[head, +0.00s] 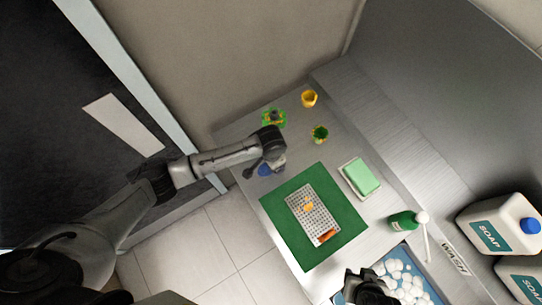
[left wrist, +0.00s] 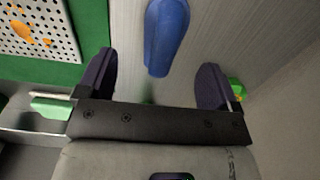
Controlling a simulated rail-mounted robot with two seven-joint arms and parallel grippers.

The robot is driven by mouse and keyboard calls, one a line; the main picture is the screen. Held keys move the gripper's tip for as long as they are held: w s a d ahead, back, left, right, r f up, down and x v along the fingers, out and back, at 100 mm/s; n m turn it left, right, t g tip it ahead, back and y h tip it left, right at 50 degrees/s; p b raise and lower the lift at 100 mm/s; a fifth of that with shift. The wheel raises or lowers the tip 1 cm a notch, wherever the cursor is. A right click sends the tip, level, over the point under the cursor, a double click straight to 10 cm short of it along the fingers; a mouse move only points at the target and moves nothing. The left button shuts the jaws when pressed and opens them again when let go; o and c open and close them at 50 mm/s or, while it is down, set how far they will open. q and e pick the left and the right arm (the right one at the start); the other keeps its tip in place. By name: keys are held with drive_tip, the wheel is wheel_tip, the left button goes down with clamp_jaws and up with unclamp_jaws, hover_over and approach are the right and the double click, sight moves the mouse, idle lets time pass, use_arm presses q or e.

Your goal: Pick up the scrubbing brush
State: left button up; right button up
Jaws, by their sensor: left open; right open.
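A blue object, which looks like the scrubbing brush (head: 264,170), lies on the grey counter near its left edge in the head view, partly covered by my left gripper. In the left wrist view the blue brush (left wrist: 167,36) lies ahead of the fingers, between their lines, its far end cut off by the frame. My left gripper (head: 263,167) is open and empty above it; its two dark fingers (left wrist: 156,80) stand wide apart in the wrist view. My right gripper (head: 368,285) is at the bottom of the head view, away from the brush, open.
Beyond stand a green sponge (head: 361,177), green bottle (head: 402,222), green cup (head: 320,132), yellow cup (head: 309,98) and a green-yellow item (head: 273,119). A foamy basin (head: 430,289) and soap jugs (head: 500,224) are right.

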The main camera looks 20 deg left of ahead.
use_arm(q)
drive_tip(key=shift+a+f, duration=0.15)
drive_tip(key=shift+f, duration=1.45)
drive_tip(key=shift+a+f, duration=0.1)
drive_tip(key=shift+f, duration=1.45)
drive_tip(key=shift+c, duration=0.2)
drive_tip(key=c, duration=1)
